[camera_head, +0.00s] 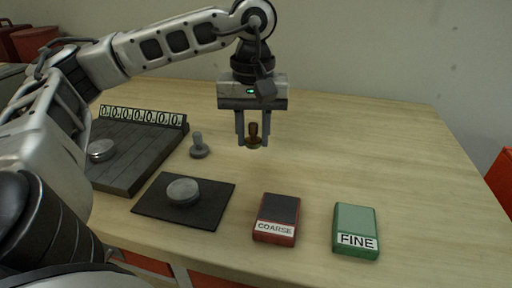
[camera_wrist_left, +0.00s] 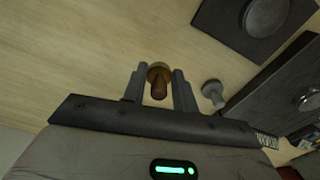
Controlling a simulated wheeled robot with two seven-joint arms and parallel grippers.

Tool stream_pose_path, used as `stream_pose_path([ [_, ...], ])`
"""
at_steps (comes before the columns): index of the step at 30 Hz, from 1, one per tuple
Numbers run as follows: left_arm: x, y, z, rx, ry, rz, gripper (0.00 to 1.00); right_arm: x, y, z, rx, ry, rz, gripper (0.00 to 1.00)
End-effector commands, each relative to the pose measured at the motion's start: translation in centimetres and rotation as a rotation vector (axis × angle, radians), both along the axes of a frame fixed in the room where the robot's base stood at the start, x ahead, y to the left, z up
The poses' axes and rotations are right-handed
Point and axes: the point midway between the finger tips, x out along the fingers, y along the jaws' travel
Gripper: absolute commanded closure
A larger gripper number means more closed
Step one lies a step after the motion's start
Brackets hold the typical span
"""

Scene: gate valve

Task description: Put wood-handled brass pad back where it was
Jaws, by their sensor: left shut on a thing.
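My left gripper (camera_head: 253,141) is shut on the wood-handled brass pad (camera_head: 253,136), with the brown handle between its fingers and the brass disc at the bottom. It is hard to tell whether the pad is clear of the table or touching it. In the left wrist view the pad (camera_wrist_left: 159,82) sits between the two fingers of my left gripper (camera_wrist_left: 160,85). My right gripper is in neither view.
A grey knobbed pad (camera_head: 199,146) stands left of my gripper. Further left is a dark board (camera_head: 140,150) with a number strip. In front lie a black mat (camera_head: 210,205) bearing a metal disc (camera_head: 183,191), a red COARSE block (camera_head: 277,218) and a green FINE block (camera_head: 356,230). The table's right side is clear.

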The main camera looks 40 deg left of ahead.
Motion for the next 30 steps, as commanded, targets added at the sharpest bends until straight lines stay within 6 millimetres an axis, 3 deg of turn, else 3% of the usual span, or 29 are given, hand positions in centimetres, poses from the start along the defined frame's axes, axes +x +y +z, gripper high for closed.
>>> stream_pose_path([
  [5, 0.9, 0.3, -1.1, -0.001, 0.001, 0.000, 0.93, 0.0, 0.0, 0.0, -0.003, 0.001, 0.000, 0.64],
  [13, 1.4, 0.6, -4.5, 0.001, 0.001, 0.002, 0.93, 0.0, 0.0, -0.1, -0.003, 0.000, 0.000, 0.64],
  [26, 1.4, 0.6, -5.3, -0.001, -0.001, 0.002, 0.93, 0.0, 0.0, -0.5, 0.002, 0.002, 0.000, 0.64],
  [27, 1.4, 0.6, -5.2, -0.001, -0.001, 0.002, 0.64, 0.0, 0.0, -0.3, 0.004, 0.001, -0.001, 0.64],
  [29, 1.4, 0.6, -5.1, -0.001, -0.001, 0.002, 0.50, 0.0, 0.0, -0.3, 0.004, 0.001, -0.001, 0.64],
  [30, 1.4, 0.6, -5.1, -0.001, -0.001, 0.002, 0.50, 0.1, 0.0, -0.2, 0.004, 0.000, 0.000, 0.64],
])
